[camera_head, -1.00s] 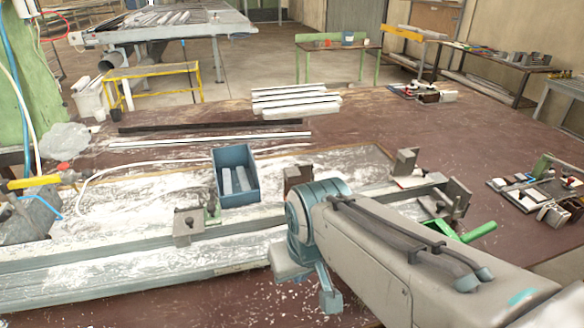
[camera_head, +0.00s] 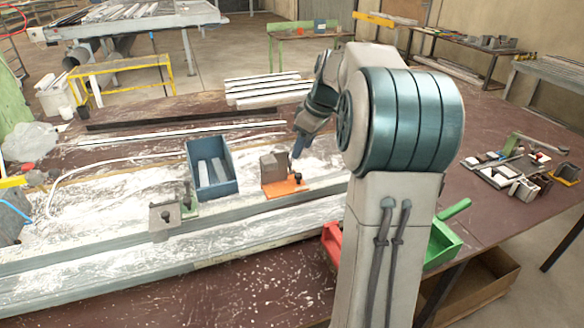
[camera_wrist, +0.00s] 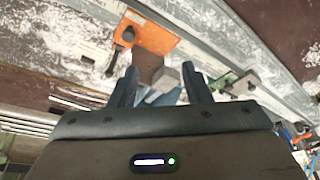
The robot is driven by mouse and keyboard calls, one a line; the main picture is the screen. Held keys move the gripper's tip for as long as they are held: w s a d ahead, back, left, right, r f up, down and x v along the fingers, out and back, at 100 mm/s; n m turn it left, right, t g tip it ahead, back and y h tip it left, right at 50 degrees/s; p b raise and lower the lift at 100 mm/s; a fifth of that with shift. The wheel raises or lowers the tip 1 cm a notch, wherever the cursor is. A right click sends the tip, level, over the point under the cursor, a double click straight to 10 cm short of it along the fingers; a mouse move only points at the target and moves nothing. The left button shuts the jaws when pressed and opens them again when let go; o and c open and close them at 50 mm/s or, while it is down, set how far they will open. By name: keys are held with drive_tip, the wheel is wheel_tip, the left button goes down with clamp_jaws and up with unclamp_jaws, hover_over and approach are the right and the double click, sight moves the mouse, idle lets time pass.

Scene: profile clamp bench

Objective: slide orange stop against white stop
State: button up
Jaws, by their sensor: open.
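The orange stop (camera_head: 290,188) sits on the bench rail, an orange plate with a brown-grey block and dark knob. In the wrist view its orange plate (camera_wrist: 152,37) is just beyond my fingertips. My gripper (camera_wrist: 161,82) is open, and the block appears between or beyond its fingers; contact cannot be told. In the head view my gripper (camera_head: 299,150) is just right of the block. A pale grey stop (camera_head: 165,214) with a dark knob and green part is farther left on the rail. No clearly white stop shows; my arm hides the rail's right part.
A blue bin (camera_head: 228,188) with light profile pieces stands behind the rail, left of the orange stop. Red (camera_head: 332,240) and green (camera_head: 440,240) parts show beside my arm. Long profiles (camera_head: 262,90) lie at the back. Small fixtures (camera_head: 520,165) stand at the right.

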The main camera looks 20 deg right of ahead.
drive_tip(key=n, duration=0.1)
approach(299, 174)
drive_tip(key=shift+t+y, duration=0.3)
drive_tip(key=x, duration=0.2)
drive_tip(key=p+x, duration=0.1)
drive_tip(key=x, duration=0.5)
drive_tip(key=shift+s+d+f+p, duration=0.1)
drive_tip(key=shift+s+f+p, duration=0.15)
drive_tip(key=shift+f+p, duration=0.15)
clamp_jaws()
